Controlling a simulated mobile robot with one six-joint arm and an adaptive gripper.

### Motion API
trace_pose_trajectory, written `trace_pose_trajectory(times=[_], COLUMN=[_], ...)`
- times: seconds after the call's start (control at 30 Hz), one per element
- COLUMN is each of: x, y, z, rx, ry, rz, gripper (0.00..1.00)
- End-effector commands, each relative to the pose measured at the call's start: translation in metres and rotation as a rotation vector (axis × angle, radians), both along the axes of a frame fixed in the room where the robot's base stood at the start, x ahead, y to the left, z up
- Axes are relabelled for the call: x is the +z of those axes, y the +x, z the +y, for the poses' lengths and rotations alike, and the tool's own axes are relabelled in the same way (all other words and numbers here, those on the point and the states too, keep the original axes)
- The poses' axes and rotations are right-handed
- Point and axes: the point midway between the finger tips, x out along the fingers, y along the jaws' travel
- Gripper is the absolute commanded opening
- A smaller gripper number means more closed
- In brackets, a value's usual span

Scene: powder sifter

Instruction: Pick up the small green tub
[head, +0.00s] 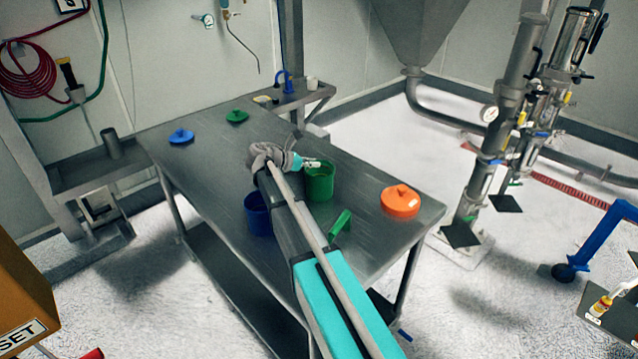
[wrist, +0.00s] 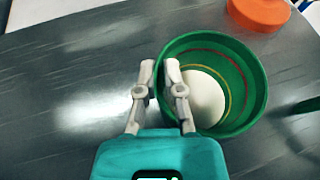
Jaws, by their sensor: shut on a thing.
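The small green tub (head: 320,184) stands upright on the metal table, right of the middle. In the wrist view the tub (wrist: 258,88) is open at the top, with a round pale thing (wrist: 204,98) inside it and yellow and red rings on its inner wall. My gripper (head: 312,163) is at the tub's rim. In the wrist view my gripper (wrist: 158,80) is shut on the tub's left wall, one finger outside and one inside.
A blue tub (head: 257,215) stands left of my arm, partly hidden. An orange lid (head: 400,201) lies to the right and a green scoop-like thing (head: 341,222) in front. Blue (head: 181,136) and green (head: 237,116) lids lie at the table's (head: 215,185) far left.

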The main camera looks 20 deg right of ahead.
Motion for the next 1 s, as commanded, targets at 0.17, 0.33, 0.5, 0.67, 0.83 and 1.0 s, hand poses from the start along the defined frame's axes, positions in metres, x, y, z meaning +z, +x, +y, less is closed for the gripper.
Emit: trace_pose_trajectory(times=[0.17,0.33,0.5,0.67,0.83,1.0], x=[0.000,0.003,0.010,0.022,0.039,0.059], y=[0.000,0.000,0.000,0.000,-0.004,-0.021], z=[0.000,0.000,-0.001,-0.001,-0.002,-0.006], rx=[-0.001,-0.001,-0.001,-0.001,-0.002,-0.002], ry=[0.001,0.001,0.000,0.000,0.000,0.000], rz=[0.001,0.001,0.000,0.000,0.001,0.001], gripper=[0.00,0.00,0.00,0.00,0.00,0.00])
